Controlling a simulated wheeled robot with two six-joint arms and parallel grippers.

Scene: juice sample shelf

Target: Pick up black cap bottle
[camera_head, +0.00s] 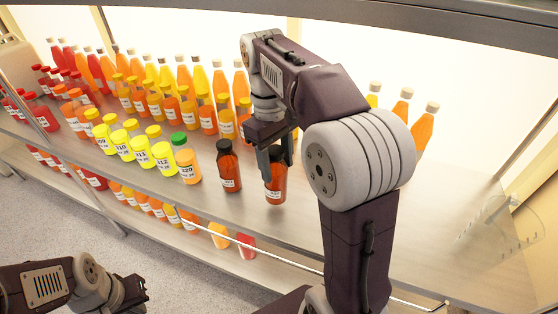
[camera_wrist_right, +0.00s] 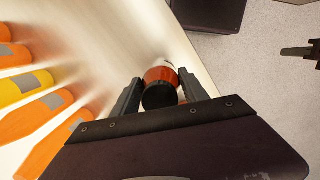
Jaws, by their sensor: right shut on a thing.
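A dark amber bottle (camera_head: 276,188) with a white label is in the jaws of my right gripper (camera_head: 275,155). In the right wrist view, its black cap and reddish body (camera_wrist_right: 161,76) sit between the two fingers of the right gripper (camera_wrist_right: 159,92).
A green-cap orange bottle (camera_head: 187,162) and several yellow, orange and red bottles fill the upper shelf (camera_head: 318,232) to the left. A few orange bottles (camera_head: 421,130) stand behind my right arm. A lower shelf holds more bottles. The upper shelf's right side is mostly clear.

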